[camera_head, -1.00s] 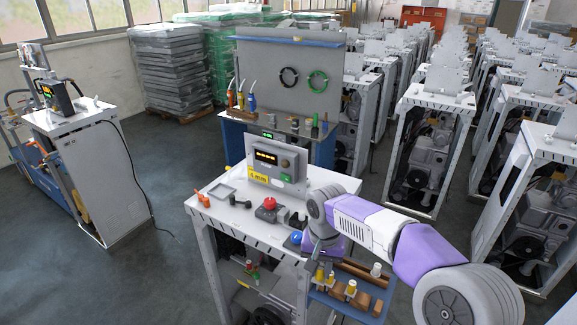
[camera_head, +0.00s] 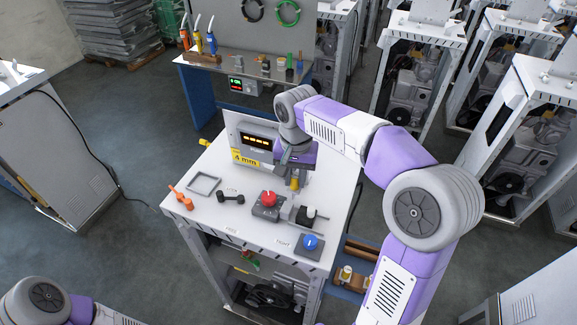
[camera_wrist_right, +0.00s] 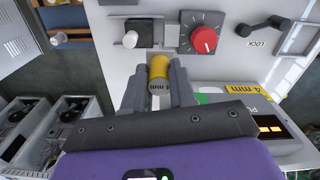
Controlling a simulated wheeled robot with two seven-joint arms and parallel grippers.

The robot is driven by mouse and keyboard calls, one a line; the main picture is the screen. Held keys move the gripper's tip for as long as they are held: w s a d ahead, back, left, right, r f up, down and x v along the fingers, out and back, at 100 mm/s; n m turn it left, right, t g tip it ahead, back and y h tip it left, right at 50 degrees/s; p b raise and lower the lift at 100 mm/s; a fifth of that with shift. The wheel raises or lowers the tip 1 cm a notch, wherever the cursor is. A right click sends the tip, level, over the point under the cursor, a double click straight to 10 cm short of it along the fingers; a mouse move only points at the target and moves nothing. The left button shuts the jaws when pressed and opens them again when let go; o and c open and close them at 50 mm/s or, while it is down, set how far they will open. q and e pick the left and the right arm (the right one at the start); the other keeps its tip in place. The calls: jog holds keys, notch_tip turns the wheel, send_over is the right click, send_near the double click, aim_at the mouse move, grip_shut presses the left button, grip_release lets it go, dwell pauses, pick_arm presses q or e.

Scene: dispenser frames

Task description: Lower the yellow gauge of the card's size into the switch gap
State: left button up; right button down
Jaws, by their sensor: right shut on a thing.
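My right gripper (camera_wrist_right: 157,85) is shut on a yellow-topped gauge (camera_wrist_right: 159,67), which has a pale band marked "4 mm". In the head view the gauge's yellow end (camera_head: 295,183) shows below the gripper, above the white table. The yellow card (camera_head: 246,159) on the display unit reads "4 mm"; it also shows in the right wrist view (camera_wrist_right: 247,92). The dark switch (camera_wrist_right: 140,32) with a white knob lies just ahead of the held gauge in that view. I cannot make out its gap. My left arm shows at the bottom left, but its gripper is out of view.
A red knob (camera_head: 268,198) on a grey block, a blue button (camera_head: 310,242), a dark handle (camera_head: 231,197), a square grey tray (camera_head: 204,184) and an orange tool (camera_head: 181,198) are on the table (camera_head: 222,222). A wooden rack (camera_head: 353,282) stands lower right.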

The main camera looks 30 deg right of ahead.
aim_at(296, 188)
jog(key=shift+s+r, duration=0.1)
jog(key=shift+s, duration=0.4)
jog(key=shift+w, duration=0.15)
jog(key=shift+w+f, duration=0.1)
jog(key=shift+f, duration=0.25)
jog(key=shift+f+b, duration=0.85)
jog(key=shift+f, duration=0.05)
jog(key=shift+f+b, duration=1)
jog(key=shift+f, duration=0.45)
pick_arm(q)
jog(key=f, duration=0.3)
jog(key=shift+s+f, duration=0.2)
jog(key=shift+f, duration=0.15)
jog(key=shift+r+p, duration=0.3)
jog(key=shift+r, duration=0.05)
jog(key=shift+f+b, duration=1.35)
jog(key=shift+f, duration=0.05)
pick_arm(e)
jog(key=shift+f, duration=1.9)
